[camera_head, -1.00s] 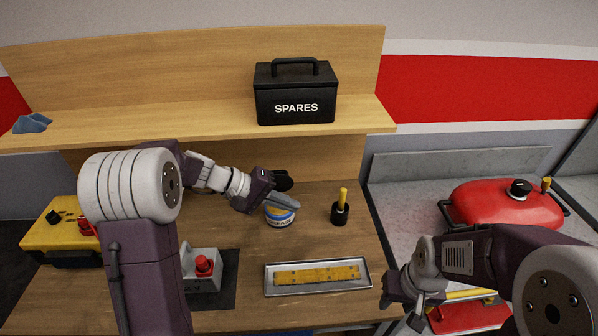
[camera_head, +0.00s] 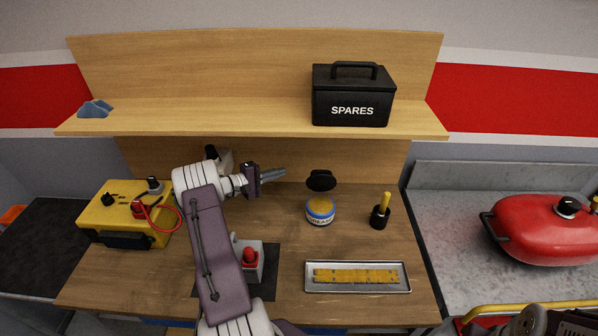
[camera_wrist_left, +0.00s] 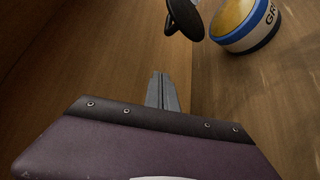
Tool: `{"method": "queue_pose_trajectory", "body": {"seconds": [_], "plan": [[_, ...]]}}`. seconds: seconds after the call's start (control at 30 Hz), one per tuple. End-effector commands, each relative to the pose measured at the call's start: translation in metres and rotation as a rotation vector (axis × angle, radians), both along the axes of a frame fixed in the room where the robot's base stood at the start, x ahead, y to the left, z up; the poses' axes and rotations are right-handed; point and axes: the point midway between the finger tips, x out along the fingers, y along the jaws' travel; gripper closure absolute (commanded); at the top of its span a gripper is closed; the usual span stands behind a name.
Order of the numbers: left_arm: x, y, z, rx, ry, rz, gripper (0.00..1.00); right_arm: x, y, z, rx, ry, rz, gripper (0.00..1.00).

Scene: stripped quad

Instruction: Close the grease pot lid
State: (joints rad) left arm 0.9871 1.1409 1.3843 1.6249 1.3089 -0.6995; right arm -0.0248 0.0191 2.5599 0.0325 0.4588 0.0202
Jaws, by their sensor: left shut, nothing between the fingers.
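The grease pot (camera_head: 320,212) is a small white and blue pot with yellow grease showing at its open top. It stands upright on the wooden bench. Its black lid (camera_head: 321,180) stands raised behind the opening. In the left wrist view the pot (camera_wrist_left: 246,28) is at the top right, with the lid (camera_wrist_left: 185,17) beside it. My left gripper (camera_head: 284,172) is shut and empty, to the left of the lid and apart from it. Its closed fingers (camera_wrist_left: 162,90) show in the left wrist view. My right gripper is out of view.
A black cup with a yellow handle (camera_head: 380,216) stands right of the pot. A metal tray (camera_head: 400,287) with a yellow strip lies in front. A red-button box (camera_head: 250,262) and yellow case (camera_head: 115,230) are left. The shelf (camera_head: 230,118) overhangs behind.

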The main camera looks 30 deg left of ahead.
Motion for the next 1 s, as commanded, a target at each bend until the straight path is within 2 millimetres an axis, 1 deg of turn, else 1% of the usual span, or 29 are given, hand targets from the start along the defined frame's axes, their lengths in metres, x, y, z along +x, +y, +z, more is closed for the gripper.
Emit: {"method": "queue_pose_trajectory", "body": {"seconds": [0.07,0.2,0.5,0.53,0.7,0.83,1.0], "plan": [[0.01,-0.006,0.0,-0.001,0.001,-0.005,1.0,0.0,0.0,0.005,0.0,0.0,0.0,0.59],[0.037,-0.017,-0.005,-0.001,0.001,-0.005,1.0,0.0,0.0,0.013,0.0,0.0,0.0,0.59],[0.09,-0.039,-0.016,0.0,0.001,-0.005,1.0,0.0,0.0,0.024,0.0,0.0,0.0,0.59],[0.084,-0.042,-0.009,-0.003,0.003,-0.004,1.0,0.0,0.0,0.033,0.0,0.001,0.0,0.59],[0.069,-0.058,-0.004,-0.003,0.003,-0.002,1.0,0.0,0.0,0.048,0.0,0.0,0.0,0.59],[0.064,-0.065,-0.004,-0.001,0.002,-0.002,1.0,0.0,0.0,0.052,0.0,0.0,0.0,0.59],[0.062,-0.066,-0.005,0.001,0.0,-0.002,1.0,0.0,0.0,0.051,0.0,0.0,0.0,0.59]]}}
